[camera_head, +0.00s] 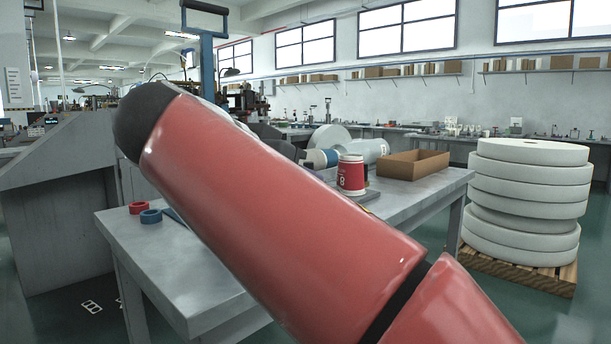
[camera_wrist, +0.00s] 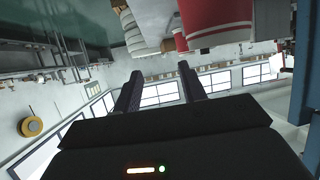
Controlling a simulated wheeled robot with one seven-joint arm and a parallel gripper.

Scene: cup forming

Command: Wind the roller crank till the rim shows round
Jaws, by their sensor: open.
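A red paper cup (camera_head: 351,176) with a white rim and white markings stands upright on the grey workbench (camera_head: 428,188) in the head view. I cannot make out the roller crank in either view; my red arm link covers much of the bench and what stands behind it. My gripper (camera_wrist: 160,70) shows in the wrist view with its two dark fingers apart and nothing between them. It does not show in the head view.
An open cardboard box (camera_head: 413,163) sits on the bench's right part. A red tape roll (camera_head: 139,208) and a blue one (camera_head: 151,216) lie at its left end. A blue post (camera_head: 208,65) rises behind my arm. White rolls (camera_head: 527,190) are stacked on a pallet at right.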

